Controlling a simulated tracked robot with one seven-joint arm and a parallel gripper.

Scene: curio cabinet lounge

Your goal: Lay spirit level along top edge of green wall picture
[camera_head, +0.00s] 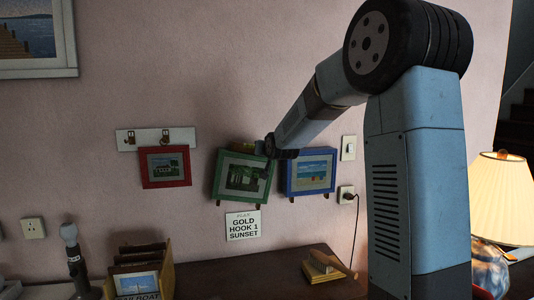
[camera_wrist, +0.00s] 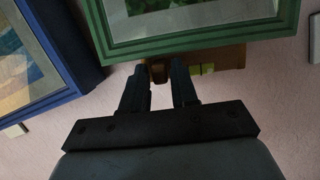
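The green wall picture (camera_head: 241,177) hangs tilted between a red and a blue picture. In the wrist view, its green frame (camera_wrist: 200,40) runs across the top. A brown bar with a yellow-green patch, apparently the spirit level (camera_wrist: 232,58), lies close along that frame edge. It shows small and partly hidden in the head view (camera_head: 238,147). My gripper (camera_wrist: 160,68) is at the bar, its fingers a little apart with brown between the tips. Whether they press on it is unclear. In the head view my gripper (camera_head: 271,147) is by the picture's upper right corner.
The blue picture (camera_head: 308,173) is close on the right, the red picture (camera_head: 165,167) on the left under a hook rail (camera_head: 155,139). A sign (camera_head: 243,225) is below. The cabinet top (camera_head: 245,277) holds a wooden block (camera_head: 324,266) and a card box (camera_head: 166,275).

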